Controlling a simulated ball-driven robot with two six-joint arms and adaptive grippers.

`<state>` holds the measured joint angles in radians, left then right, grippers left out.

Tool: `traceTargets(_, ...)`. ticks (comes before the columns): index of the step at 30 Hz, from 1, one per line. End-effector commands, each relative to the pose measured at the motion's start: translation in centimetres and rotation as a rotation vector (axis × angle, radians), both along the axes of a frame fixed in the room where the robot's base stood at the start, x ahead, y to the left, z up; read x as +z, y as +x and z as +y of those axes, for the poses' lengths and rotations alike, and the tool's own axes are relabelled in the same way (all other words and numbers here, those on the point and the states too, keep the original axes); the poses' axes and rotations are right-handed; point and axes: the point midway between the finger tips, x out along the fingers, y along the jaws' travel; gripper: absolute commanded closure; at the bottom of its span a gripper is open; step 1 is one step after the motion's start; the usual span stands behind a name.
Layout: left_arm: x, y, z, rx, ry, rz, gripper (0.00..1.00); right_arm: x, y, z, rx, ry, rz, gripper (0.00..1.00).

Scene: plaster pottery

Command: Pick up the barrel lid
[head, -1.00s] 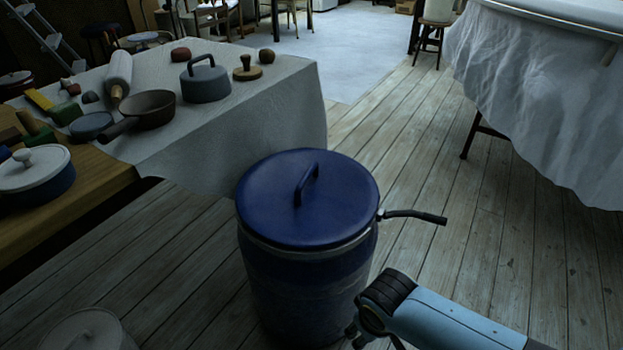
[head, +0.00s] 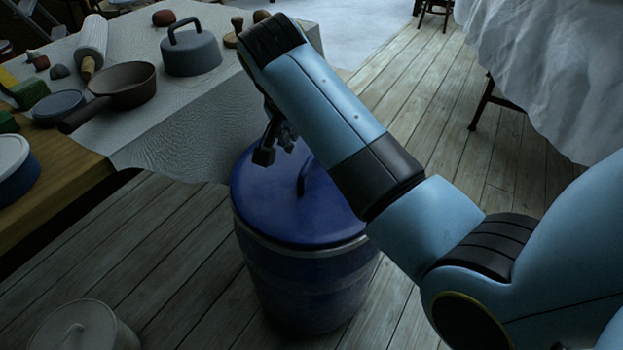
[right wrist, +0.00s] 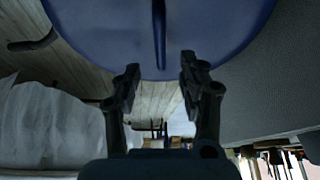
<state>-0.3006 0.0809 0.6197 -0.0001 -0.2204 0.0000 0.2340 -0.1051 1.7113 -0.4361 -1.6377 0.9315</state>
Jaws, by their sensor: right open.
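The blue barrel (head: 305,285) stands upright on the plank floor, with its blue lid (head: 268,210) on top. The lid's raised bar handle (head: 303,178) shows in the head view, close to my right gripper. My right gripper (head: 275,150) hangs above the far part of the lid, its fingers partly hidden by my arm. In the right wrist view, the open right gripper (right wrist: 155,80) has its fingers apart with nothing between them. The lid (right wrist: 95,35) fills the top of that view, and the handle (right wrist: 159,30) runs toward the gap between the fingers. My left gripper is not in view.
A cloth-covered table (head: 180,125) stands close behind and left of the barrel, with a brown pan (head: 128,84), a grey lidded pot (head: 192,55) and a rolling pin (head: 92,42). A pale lidded vessel (head: 75,330) sits at the lower left. The floor at right is mostly clear.

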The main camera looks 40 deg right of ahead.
Motion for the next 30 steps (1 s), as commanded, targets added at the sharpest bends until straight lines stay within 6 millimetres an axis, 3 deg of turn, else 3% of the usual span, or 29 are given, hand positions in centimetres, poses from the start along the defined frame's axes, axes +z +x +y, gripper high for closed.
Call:
traceTargets(1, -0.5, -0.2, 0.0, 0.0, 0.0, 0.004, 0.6, -1.0, 0.1, -0.3, 0.001, -0.001, 0.002, 0.58)
traceTargets(8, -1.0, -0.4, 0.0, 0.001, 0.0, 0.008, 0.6, -2.4, 0.5, -0.8, 0.001, 0.0, 0.0, 0.58)
traceTargets(16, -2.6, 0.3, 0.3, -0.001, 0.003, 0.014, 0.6, -6.2, 1.2, -2.1, 0.002, 0.0, 0.002, 0.58)
traceTargets(24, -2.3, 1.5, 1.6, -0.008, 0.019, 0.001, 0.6, -6.5, 1.4, -2.3, 0.002, 0.001, -0.002, 0.58)
traceTargets(30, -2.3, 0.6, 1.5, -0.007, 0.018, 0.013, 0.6, -6.5, 1.4, -2.3, 0.003, 0.001, -0.002, 0.84)
